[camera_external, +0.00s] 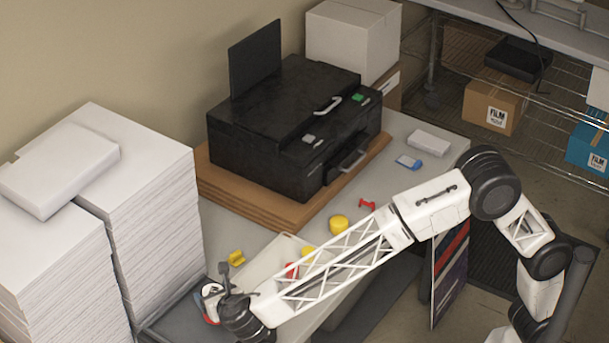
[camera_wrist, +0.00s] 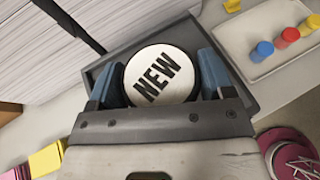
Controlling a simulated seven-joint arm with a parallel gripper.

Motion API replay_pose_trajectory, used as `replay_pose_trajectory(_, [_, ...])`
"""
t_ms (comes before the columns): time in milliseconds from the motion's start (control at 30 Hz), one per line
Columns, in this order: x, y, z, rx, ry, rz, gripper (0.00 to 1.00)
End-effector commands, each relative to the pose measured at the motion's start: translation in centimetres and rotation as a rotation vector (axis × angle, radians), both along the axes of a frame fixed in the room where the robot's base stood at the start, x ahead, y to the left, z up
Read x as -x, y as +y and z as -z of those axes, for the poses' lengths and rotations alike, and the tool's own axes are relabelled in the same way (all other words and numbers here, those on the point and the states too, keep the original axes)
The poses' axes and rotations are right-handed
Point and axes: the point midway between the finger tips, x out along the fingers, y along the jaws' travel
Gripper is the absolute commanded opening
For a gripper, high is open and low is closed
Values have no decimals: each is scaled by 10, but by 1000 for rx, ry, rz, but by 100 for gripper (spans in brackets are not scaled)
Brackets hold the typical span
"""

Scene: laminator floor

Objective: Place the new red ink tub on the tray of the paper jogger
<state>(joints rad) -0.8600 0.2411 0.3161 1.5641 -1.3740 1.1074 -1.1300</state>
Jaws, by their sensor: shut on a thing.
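The new tub (camera_wrist: 158,77) has a white lid marked "NEW" and sits between my gripper's blue fingers in the wrist view. In the external view the tub (camera_external: 211,290) shows its white lid, with a little red visible low at its side. My gripper (camera_wrist: 158,82) is shut on it; it also shows in the external view (camera_external: 214,298) at the table's near left end. The dark grey tray of the paper jogger (camera_wrist: 243,82) lies beneath the tub in the wrist view and shows in the external view (camera_external: 172,322). I cannot tell whether the tub touches it.
Tall paper stacks (camera_external: 150,215) stand close left of the jogger tray. A white tray (camera_wrist: 272,70) with blue, red and yellow tubs lies beside it. A black printer (camera_external: 290,130) stands farther back. Small yellow and red items lie on the table.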

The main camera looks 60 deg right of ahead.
Motion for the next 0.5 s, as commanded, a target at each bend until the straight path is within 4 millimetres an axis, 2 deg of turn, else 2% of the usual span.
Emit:
replay_pose_trajectory(233, [-23, 18, 3, 0, 0, 0, 42])
replay_pose_trajectory(500, [-33, 26, 4, 0, 0, 0, 42])
